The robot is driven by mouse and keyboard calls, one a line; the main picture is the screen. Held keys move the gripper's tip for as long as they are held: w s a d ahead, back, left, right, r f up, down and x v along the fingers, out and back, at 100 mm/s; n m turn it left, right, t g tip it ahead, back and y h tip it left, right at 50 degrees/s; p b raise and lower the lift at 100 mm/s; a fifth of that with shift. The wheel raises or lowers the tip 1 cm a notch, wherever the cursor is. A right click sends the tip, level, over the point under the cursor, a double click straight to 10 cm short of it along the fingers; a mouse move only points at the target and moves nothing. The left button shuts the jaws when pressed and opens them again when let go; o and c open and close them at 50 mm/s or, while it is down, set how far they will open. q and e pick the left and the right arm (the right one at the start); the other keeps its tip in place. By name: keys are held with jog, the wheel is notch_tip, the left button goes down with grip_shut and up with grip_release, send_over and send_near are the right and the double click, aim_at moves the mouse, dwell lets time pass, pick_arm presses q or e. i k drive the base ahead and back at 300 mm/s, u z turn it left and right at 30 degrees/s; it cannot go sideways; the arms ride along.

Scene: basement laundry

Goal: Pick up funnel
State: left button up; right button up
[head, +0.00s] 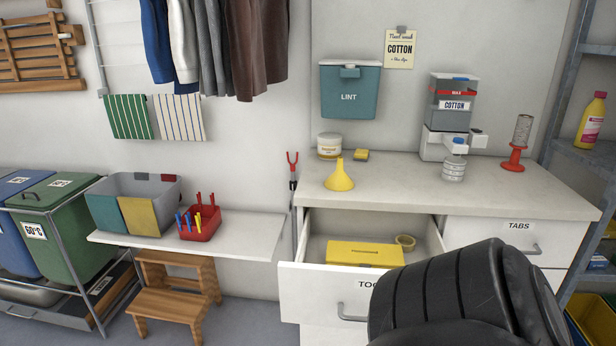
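The yellow funnel (339,180) stands wide end down, spout up, on the light countertop (490,196) near its left front edge. It is in full view and nothing touches it from above. Neither of my grippers is in view. A black, ribbed part of my own body fills the lower right and hides part of the drawer front and the cabinet.
Below the funnel, an open drawer (308,280) holds a yellow box (364,254) and tape roll (405,242).

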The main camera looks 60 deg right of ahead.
aim_at(339, 181)
jog(key=i, duration=1.45)
jog(key=z, duration=2.3)
